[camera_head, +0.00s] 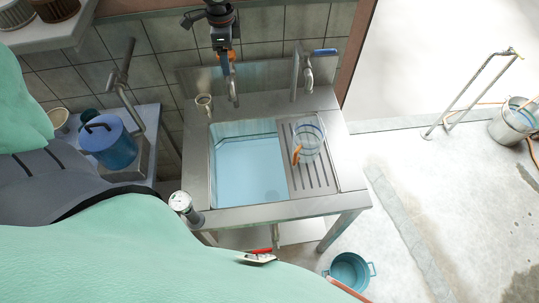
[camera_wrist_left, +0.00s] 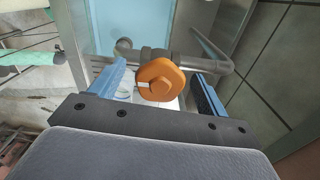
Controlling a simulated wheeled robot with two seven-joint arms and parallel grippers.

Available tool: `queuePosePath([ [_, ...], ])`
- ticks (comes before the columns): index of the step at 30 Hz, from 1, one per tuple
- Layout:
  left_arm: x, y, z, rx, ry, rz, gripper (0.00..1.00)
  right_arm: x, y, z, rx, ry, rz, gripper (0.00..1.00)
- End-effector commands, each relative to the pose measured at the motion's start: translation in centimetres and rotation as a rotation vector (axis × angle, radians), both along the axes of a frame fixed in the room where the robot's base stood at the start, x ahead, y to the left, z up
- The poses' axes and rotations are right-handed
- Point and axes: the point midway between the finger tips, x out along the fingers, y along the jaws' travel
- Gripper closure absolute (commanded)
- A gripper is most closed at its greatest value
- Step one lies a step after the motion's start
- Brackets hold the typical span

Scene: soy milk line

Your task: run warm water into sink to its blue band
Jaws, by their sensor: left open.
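The steel sink (camera_head: 280,211) has a basin holding pale blue water (camera_head: 247,172). I cannot clearly make out a separate blue band against the water. The orange tap knob (camera_head: 231,55) is at the back of the sink, above a grey spout (camera_head: 232,92). My left gripper (camera_wrist_left: 160,88) is open, with its blue fingers on either side of the orange knob (camera_wrist_left: 160,80); contact is unclear. In the head view, dark gripper parts come down from the top edge and partly cover the tap. I cannot make out a running stream. My right gripper is not in view.
A second tap with a blue handle (camera_head: 325,52) stands to the right. A clear jug (camera_head: 307,135) with an orange part sits on the ribbed drainboard. A gauge (camera_head: 181,203) is at the front left corner. A blue pot (camera_head: 108,145) stands left, and a bucket (camera_head: 349,272) below.

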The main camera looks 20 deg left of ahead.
Motion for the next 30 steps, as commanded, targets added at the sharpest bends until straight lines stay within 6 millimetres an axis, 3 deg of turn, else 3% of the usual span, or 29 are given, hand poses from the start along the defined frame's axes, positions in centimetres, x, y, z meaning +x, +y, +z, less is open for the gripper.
queuePosePath([
  [12, 0.0, 0.0, 4.3, 0.000, -0.001, -0.001, 0.24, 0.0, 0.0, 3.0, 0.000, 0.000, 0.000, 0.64],
  [19, 0.0, 0.0, 6.3, 0.000, -0.001, 0.000, 0.24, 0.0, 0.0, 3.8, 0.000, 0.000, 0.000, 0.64],
  [30, 0.0, 0.0, 6.7, 0.000, 0.000, 0.000, 0.24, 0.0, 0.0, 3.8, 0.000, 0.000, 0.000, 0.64],
])
